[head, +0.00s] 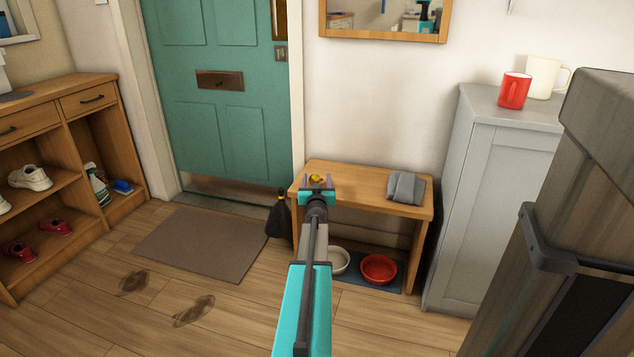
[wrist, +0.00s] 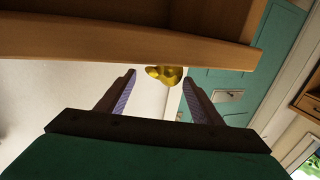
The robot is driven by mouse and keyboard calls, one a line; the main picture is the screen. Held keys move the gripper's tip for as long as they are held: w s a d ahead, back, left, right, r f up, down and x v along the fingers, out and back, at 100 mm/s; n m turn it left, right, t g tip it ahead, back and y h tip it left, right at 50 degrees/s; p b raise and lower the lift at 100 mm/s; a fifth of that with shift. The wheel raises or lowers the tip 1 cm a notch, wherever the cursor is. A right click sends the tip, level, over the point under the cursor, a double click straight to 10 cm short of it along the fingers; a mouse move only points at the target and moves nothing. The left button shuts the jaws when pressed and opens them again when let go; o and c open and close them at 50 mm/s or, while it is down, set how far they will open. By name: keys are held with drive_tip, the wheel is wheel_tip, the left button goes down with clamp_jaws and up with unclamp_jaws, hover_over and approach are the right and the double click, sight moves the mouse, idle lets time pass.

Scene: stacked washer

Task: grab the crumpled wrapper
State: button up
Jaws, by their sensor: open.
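The crumpled wrapper (head: 317,177) is small and yellow-gold and lies on top of the wooden bench (head: 352,182), towards its left end. In the wrist view the wrapper (wrist: 166,76) shows between the fingertips and close to them, in an upside-down picture. My gripper (head: 317,182) is open, with one finger to each side of the wrapper in the picture. The wrist view shows the gripper (wrist: 159,75) with nothing held. I cannot tell whether the fingertips reach around the wrapper or stop just short of it.
A folded grey cloth (head: 405,188) lies on the bench's right part. The bench edge (wrist: 130,44) runs close to the fingers in the wrist view. A white bowl (head: 340,260) and a red bowl (head: 379,269) sit below.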

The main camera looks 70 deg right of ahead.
idle(0.4)
drive_tip(key=c, duration=1.1)
drive_tip(key=shift+r, duration=0.1)
drive_tip(key=shift+r+p, duration=0.55)
drive_tip(key=shift+r, duration=0.2)
wheel_tip(320, 180, up, 2)
drive_tip(key=shift+r+p, duration=0.1)
drive_tip(key=shift+p, duration=0.55)
drive_tip(key=s+a+r+p, duration=0.1)
drive_tip(key=s+a+p, duration=0.5)
drive_tip(key=s, duration=0.8)
drive_tip(key=shift+a+p, duration=0.4)
drive_tip(key=shift+a, duration=0.7)
drive_tip(key=shift+w, duration=0.1)
